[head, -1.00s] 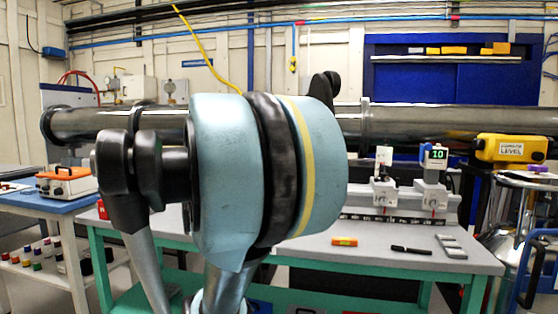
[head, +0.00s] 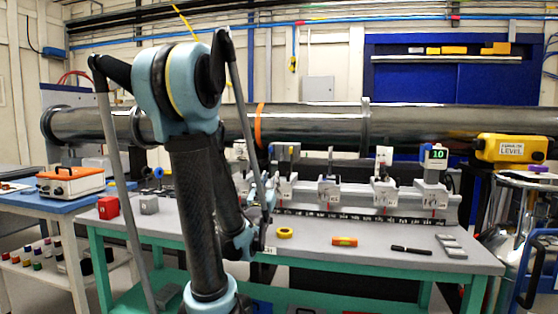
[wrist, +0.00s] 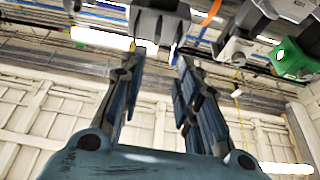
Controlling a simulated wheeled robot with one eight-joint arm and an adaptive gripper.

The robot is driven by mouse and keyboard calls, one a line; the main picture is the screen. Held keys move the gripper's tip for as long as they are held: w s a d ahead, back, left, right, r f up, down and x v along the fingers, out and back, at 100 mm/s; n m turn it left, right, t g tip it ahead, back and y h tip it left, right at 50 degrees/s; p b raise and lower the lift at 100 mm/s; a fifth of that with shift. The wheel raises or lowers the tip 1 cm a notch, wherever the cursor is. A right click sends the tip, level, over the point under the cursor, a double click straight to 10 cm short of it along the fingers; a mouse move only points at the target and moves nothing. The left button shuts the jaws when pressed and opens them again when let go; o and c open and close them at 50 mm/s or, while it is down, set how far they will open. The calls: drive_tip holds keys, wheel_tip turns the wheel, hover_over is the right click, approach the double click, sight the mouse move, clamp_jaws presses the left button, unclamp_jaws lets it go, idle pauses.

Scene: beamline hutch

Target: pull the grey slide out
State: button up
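A pale grey rail (head: 350,213) with a dark scale strip lies along the back of the bench. Several grey carriers stand on it, including one near its left (head: 285,188), a middle one (head: 330,190) and one under a green-digit display (head: 432,190). I cannot tell which part is the grey slide. My gripper (head: 264,190) is low at the rail's left end, partly hidden by my arm. In the wrist view, my gripper (wrist: 162,58) points up with fingers apart and nothing between them. A grey block (wrist: 160,14) shows just beyond the fingertips; contact is unclear.
A yellow tape roll (head: 285,232), an orange-green level (head: 344,241) and a black pen (head: 411,250) lie on the bench front. A red block (head: 108,207) and a grey block (head: 149,204) are at left. A large steel pipe (head: 310,122) runs behind the rail.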

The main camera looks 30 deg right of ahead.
sight(280, 158)
drive_tip(key=x, duration=1.7)
drive_tip(key=shift+s+d+r, duration=0.1)
drive_tip(key=shift+d+r, duration=0.1)
drive_tip(key=shift+r, duration=0.05)
clamp_jaws()
